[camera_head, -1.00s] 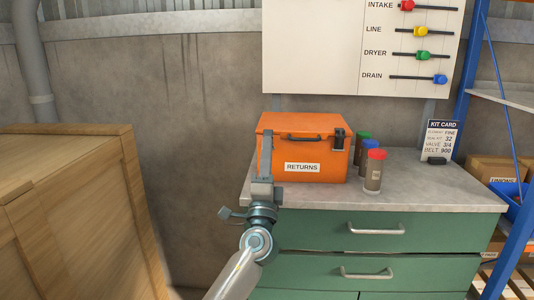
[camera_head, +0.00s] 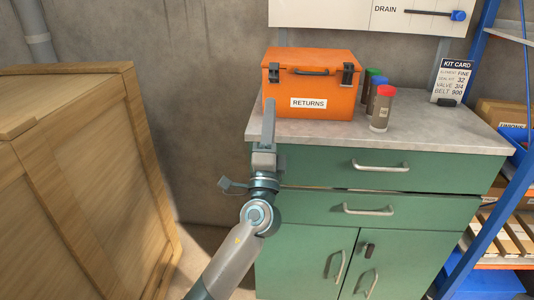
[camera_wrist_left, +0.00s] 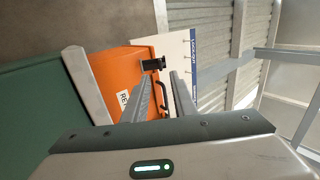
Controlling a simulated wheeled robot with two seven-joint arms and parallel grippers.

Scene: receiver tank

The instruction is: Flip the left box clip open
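The orange box (camera_head: 315,95), labelled RETURNS, stands shut on the grey worktop. Its dark left clip (camera_head: 273,72) sits at the top left of the front, and its right clip (camera_head: 348,75) at the top right. My left gripper (camera_head: 268,103) points up in front of the box's left side, below the left clip in the picture. In the left wrist view the left clip (camera_wrist_left: 153,64) shows just past the fingertips (camera_wrist_left: 163,76). The fingers are apart with nothing between them; I see no contact with the clip. My right gripper is not in view.
Bottles with red (camera_head: 382,108), blue and green caps stand right of the box on the worktop (camera_head: 440,138). A kit card (camera_head: 453,80) stands behind. A large wooden crate (camera_head: 80,175) is at the left. Green drawers (camera_head: 380,185) are below the worktop.

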